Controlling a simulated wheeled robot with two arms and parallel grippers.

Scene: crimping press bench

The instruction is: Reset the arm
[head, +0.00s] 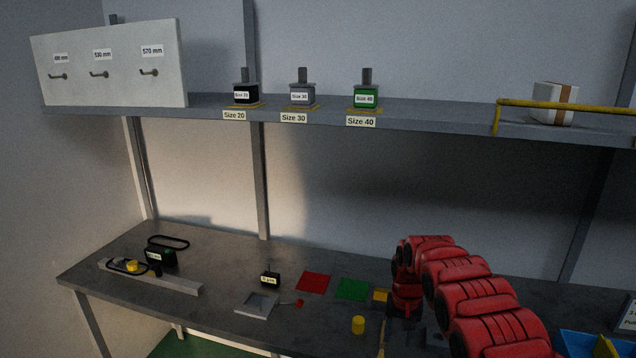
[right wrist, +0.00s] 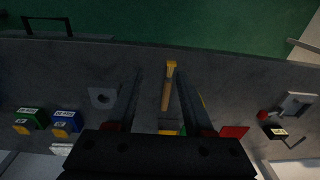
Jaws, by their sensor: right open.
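My right arm (head: 465,290) is red and reaches in from the lower right of the head view, over the bench (head: 215,262). Its dark gripper (right wrist: 160,76) is open in the right wrist view, pointing down at the bench. A yellow-headed tool with a tan handle (right wrist: 167,88) shows between the two fingers. I see no contact with it, and its distance below the fingers is unclear. In the head view the arm hides much of this gripper. My left gripper is not in view.
Red (head: 313,283) and green (head: 352,289) mats, a grey fixture (head: 257,304) and a yellow cylinder (head: 358,325) are left of my right arm. Size-labelled dies, including a green one (head: 365,96), and a box (head: 553,104) stand on the shelf (head: 430,113). A blue bin (head: 578,344) is lower right.

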